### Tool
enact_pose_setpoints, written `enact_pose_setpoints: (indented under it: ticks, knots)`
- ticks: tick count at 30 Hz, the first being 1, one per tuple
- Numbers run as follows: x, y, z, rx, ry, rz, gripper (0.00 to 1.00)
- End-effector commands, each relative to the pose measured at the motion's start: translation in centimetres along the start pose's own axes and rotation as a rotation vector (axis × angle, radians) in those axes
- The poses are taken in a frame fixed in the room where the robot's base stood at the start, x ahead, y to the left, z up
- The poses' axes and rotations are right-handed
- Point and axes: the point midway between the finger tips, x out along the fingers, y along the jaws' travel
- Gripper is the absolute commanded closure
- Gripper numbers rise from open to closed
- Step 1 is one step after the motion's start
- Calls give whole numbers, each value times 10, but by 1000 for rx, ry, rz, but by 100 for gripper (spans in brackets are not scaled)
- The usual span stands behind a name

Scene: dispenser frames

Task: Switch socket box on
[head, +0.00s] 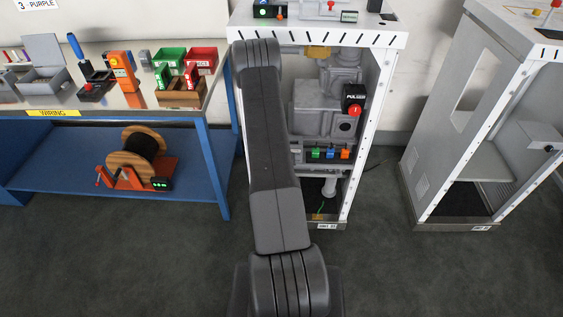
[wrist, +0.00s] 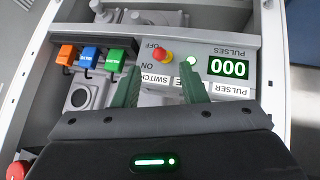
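The socket box (head: 311,164) sits inside the white dispenser frame, partly hidden by my arm in the head view. The wrist view shows its grey panel (wrist: 219,51) upside down. On it are a red-tipped switch (wrist: 160,54) with a yellow base between OFF and ON labels, a green-white round light (wrist: 192,61) and a display (wrist: 229,68) reading 000. The red tip appears nearer the OFF label. My gripper (wrist: 161,89) is open and empty, its two green fingers apart just short of the switch, near the SWITCH label. The head view hides the gripper behind my arm.
Orange, blue and green plugs (wrist: 90,56) sit beside the panel in the wrist view. A black pulser with a red button (head: 354,100) hangs on the frame's right post. A blue wiring bench (head: 213,150) stands at left, another frame (head: 470,120) at right. Floor between the frames is clear.

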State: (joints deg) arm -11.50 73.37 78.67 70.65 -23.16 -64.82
Motion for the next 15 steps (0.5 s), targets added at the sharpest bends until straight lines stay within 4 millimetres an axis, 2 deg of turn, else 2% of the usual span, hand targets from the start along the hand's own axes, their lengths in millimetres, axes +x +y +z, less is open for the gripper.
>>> enact_pose_setpoints:
  ticks: [1, 6, 10, 15]
  knots:
    - [-10, 0, 0, -1, 2, -1, 62]
    - [-39, 0, 0, -1, 1, -1, 62]
    - [-53, 0, 0, 0, 0, -1, 62]
    - [-61, 0, 0, 0, 0, 0, 62]
